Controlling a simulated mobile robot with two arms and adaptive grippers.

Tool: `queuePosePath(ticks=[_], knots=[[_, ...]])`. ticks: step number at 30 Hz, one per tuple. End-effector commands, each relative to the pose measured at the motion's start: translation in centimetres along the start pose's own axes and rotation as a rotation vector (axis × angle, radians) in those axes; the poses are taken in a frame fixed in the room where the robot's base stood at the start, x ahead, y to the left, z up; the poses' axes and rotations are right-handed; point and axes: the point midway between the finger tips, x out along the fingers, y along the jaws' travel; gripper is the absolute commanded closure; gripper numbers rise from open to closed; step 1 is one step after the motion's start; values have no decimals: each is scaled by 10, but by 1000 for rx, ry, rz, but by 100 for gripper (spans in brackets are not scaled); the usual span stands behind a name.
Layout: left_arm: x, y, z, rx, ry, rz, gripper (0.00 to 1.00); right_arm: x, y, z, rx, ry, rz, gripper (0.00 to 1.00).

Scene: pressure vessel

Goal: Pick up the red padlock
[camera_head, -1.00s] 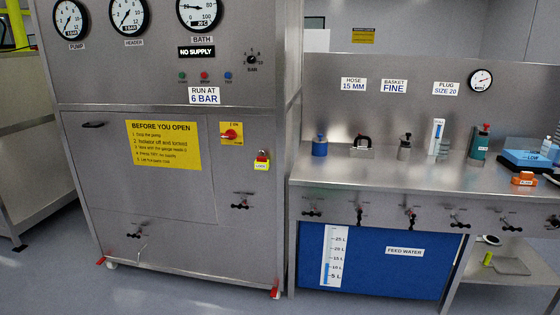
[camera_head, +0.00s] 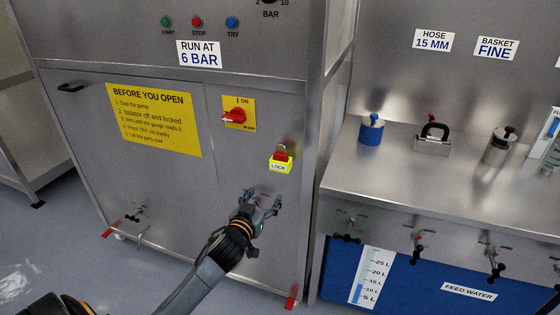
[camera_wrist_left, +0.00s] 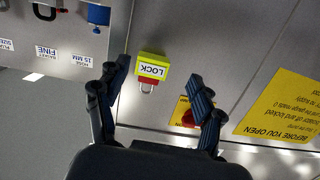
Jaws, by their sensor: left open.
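The red padlock (camera_head: 281,154) hangs on the steel cabinet front, with a yellow LOCK holder (camera_head: 280,167) over its lower part. My left gripper (camera_head: 263,196) is open and empty, below and slightly left of the padlock in the head view. In the left wrist view, which is upside down, the padlock (camera_wrist_left: 147,86) and its shackle show between the spread fingers (camera_wrist_left: 158,92), nearer the left one. The fingers appear apart from it. My right gripper is not in view.
A red rotary switch (camera_head: 236,116) on a yellow plate sits up and left of the padlock. A yellow notice (camera_head: 153,120) is further left. A steel bench (camera_head: 400,178) with a blue fitting (camera_head: 371,130) stands at right. The cabinet front around the padlock is mostly flat.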

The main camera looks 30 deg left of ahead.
Motion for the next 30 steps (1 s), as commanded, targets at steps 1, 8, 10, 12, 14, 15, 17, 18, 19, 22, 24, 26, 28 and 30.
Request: queuePosePath(ticks=[1, 8, 10, 12, 14, 15, 17, 18, 19, 22, 24, 26, 28, 30], knots=[[-2, 0, -25, -7, 46, 1, 32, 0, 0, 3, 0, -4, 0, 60], [3, -1, -68, -28, 121, 1, 32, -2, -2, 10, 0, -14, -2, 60], [16, -1, -70, -28, 122, 1, 32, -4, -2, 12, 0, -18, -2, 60], [30, -1, -72, -28, 121, 1, 32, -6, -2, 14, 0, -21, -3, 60], [41, -1, -73, -28, 121, 1, 32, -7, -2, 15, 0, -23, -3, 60], [48, -1, -74, -28, 121, 1, 32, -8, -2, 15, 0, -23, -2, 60], [58, -1, -74, -28, 120, 2, 32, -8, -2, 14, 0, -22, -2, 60], [63, -1, -74, -28, 119, 1, 32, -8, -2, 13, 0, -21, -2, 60], [67, -1, -74, -27, 119, 1, 32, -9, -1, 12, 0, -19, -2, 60], [74, -1, -74, -27, 119, 2, 32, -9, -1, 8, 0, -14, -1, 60], [77, 0, -75, -27, 119, 3, 32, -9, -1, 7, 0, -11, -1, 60], [79, 0, -75, -28, 119, 3, 32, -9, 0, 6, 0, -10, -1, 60], [84, -1, -76, -28, 118, 2, 32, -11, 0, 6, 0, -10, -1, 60], [92, -2, -77, -27, 119, 1, 32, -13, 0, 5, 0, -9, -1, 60]])
